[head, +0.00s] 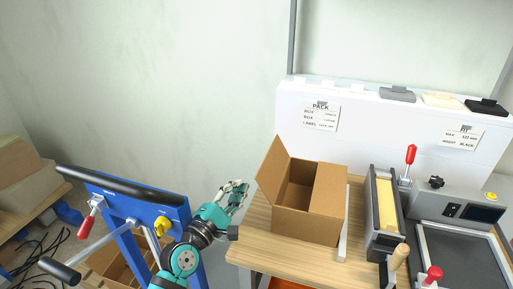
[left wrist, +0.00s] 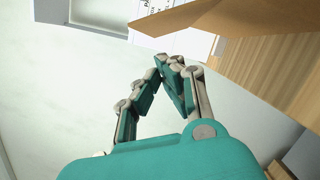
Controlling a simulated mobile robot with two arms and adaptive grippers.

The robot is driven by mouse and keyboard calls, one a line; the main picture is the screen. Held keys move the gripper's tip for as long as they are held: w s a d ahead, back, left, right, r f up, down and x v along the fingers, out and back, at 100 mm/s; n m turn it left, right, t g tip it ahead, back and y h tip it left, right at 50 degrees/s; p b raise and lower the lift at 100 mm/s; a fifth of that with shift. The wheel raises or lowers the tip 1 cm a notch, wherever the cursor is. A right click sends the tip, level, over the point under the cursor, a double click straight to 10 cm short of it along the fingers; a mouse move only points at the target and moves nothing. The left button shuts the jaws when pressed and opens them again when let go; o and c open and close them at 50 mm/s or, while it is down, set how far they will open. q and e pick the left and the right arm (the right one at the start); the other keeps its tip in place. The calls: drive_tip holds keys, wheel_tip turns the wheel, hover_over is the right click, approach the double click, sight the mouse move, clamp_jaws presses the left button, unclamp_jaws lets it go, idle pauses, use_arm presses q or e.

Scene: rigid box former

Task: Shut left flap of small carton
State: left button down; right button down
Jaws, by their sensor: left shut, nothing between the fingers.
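The small open brown carton (head: 305,225) stands on the wooden bench. Its left flap (head: 272,168) stands up and leans outward to the left. Its right flap (head: 328,190) lies over the right part of the opening, and the inside shows between the two flaps. My left gripper (head: 240,190) is shut and empty, to the left of the carton and apart from the flap. In the left wrist view the fingertips (left wrist: 172,62) are together, and brown cardboard (left wrist: 225,15) shows above and to the right of them. My right gripper is not in view.
The bench top (head: 285,254) is bare in front of the carton. A white panel with labels (head: 345,130) is behind. A blue stand with a black bar (head: 125,195) is at left.

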sight(274, 165)
use_arm(q)
drive_tip(key=x, duration=0.9)
drive_tip(key=shift+w+d, duration=0.2)
drive_tip(key=shift+d, duration=0.1)
drive_tip(key=shift+r+p, duration=0.2)
drive_tip(key=shift+p, duration=0.1)
drive_tip(key=shift+d+r+m+p, duration=0.15)
drive_tip(key=shift+m+p, duration=0.15)
drive_tip(key=shift+m, duration=0.1)
